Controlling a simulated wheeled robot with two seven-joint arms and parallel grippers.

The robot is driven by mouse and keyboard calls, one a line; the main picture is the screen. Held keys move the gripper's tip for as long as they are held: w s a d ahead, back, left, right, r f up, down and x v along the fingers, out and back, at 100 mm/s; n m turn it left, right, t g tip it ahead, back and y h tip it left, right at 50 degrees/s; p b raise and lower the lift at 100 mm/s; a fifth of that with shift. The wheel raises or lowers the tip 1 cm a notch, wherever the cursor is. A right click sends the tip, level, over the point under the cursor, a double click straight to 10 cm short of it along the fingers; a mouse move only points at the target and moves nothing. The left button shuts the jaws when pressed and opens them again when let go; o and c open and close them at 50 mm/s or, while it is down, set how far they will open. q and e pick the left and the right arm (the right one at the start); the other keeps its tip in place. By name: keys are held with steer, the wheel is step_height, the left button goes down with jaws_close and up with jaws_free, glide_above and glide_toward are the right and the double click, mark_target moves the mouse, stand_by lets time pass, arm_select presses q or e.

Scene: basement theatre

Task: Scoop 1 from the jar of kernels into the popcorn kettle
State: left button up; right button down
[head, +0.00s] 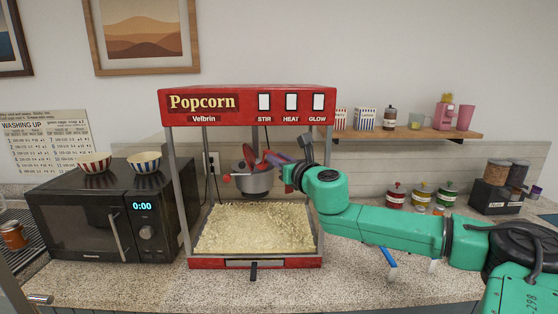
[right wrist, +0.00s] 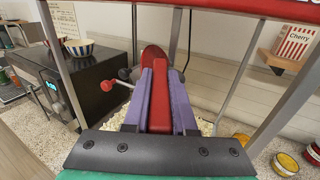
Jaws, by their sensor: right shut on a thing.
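The popcorn kettle (head: 254,182) is a grey metal pot hanging inside the red popcorn machine (head: 250,104), with red parts at its rim and side. My right gripper (head: 288,170) reaches into the machine from the right, at the kettle's upper right side. In the right wrist view its purple fingers (right wrist: 157,98) are shut on a red bar-like handle (right wrist: 160,112), which looks like a scoop's. The far end of the held thing is hidden, and whether it holds kernels cannot be seen. A red rounded piece (right wrist: 154,55) shows beyond the fingers. I cannot tell which container is the kernel jar.
Popcorn (head: 255,230) covers the machine's floor. Metal posts frame the opening around my right arm. A microwave (head: 85,215) with two bowls stands left. Lidded canisters (head: 421,194) and a dark rack of jars (head: 494,196) stand right. A blue item (head: 388,257) lies near the counter's front.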

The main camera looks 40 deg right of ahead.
steer(key=s+a+b, duration=0.3)
steer(key=s+b, duration=0.5)
steer(key=s, duration=0.6)
steer(key=shift+b, duration=0.4)
